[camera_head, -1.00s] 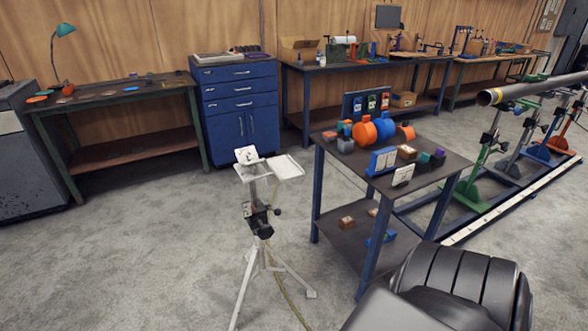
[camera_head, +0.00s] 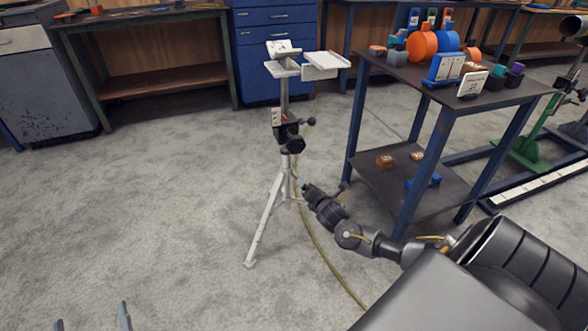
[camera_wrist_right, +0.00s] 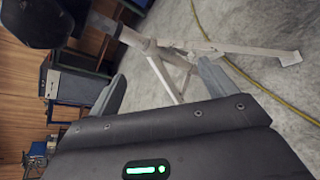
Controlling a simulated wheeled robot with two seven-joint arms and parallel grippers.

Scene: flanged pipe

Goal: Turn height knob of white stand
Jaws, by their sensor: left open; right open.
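The white stand (camera_head: 285,95) is upright on its tripod legs in the middle of the head view. Its column carries a dark clamp with a round black knob (camera_head: 295,145) and a smaller dark knob (camera_head: 311,121). My right gripper (camera_head: 318,188) is below these knobs, close to the tripod legs and apart from the knobs. In the right wrist view it is open and empty (camera_wrist_right: 162,72), with the white legs (camera_wrist_right: 165,72) beyond it and a large dark rounded part (camera_wrist_right: 35,22) at top left. My left gripper (camera_head: 91,318) shows only open fingertips at bottom left, far from the stand.
A dark cart (camera_head: 385,84) with blue posts, carrying orange and blue parts, stands just right of the stand. A yellow cable (camera_head: 322,248) runs along the floor by the tripod. A blue cabinet (camera_head: 270,30) is behind. The floor to the left is clear.

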